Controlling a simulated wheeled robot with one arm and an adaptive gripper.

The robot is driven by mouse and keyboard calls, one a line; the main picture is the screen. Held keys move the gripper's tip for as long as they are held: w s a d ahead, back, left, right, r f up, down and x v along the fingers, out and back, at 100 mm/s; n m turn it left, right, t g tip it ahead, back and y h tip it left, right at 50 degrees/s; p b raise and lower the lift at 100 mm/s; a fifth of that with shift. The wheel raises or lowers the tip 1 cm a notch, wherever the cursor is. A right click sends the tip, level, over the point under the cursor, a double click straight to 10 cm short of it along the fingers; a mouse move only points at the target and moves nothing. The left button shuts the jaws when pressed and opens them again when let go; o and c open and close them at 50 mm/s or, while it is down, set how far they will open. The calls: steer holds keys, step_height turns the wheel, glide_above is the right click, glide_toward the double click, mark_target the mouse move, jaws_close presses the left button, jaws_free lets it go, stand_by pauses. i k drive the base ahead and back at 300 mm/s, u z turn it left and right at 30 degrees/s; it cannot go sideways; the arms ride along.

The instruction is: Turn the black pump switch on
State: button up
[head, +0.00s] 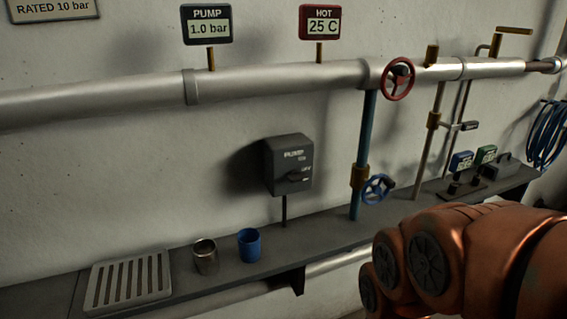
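The pump switch is a dark grey-black box (289,165) labelled PUMP, mounted on the wall above the shelf in the middle of the head view. Its small dark knob (297,176) sits on the lower front face beside small white markings. The knob's exact setting is too small to read. My orange arm reaches in at the lower right, apart from the box. My gripper is not in the picture.
A grey shelf (325,232) carries a drain grate (130,281), a metal cup (205,257) and a blue cup (249,245). A blue pipe with a blue valve wheel (377,189) stands right of the box. A red wheel (398,79) is above. The PUMP gauge (207,25) reads 1.0 bar.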

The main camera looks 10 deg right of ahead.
mark_target(295, 176)
steer(key=z, duration=0.1)
steer(key=k, duration=1)
steer(key=u, duration=1.2)
steer(key=i, duration=0.5)
